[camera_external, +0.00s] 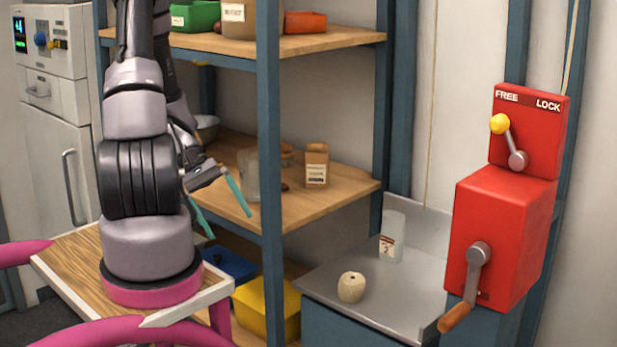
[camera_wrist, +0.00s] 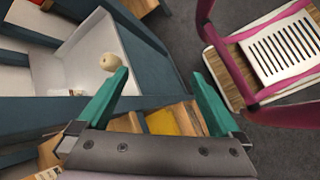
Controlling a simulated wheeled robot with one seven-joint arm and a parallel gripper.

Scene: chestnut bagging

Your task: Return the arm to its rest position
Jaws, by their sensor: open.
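My gripper (camera_external: 222,208) is open, its two teal fingers spread apart with nothing between them. In the external view it hangs beside the shelf unit, at about the height of the middle shelf, in front of that shelf's left part. My arm rises from its pink base and bends down to it. In the wrist view my gripper (camera_wrist: 158,98) points down over the floor and the blue frame, fingers wide apart. A pale round object (camera_external: 351,287) rests on the grey metal counter (camera_external: 330,262); it also shows in the wrist view, left of the fingers.
The middle shelf (camera_external: 335,192) holds a paper bag (camera_external: 316,165), a clear jar (camera_external: 248,174) and a bowl. A white canister (camera_external: 391,237) stands on the counter. A red lever box (camera_external: 500,235) is at right. Yellow (camera_external: 266,308) and blue bins sit low. A blue post stands close by my gripper.

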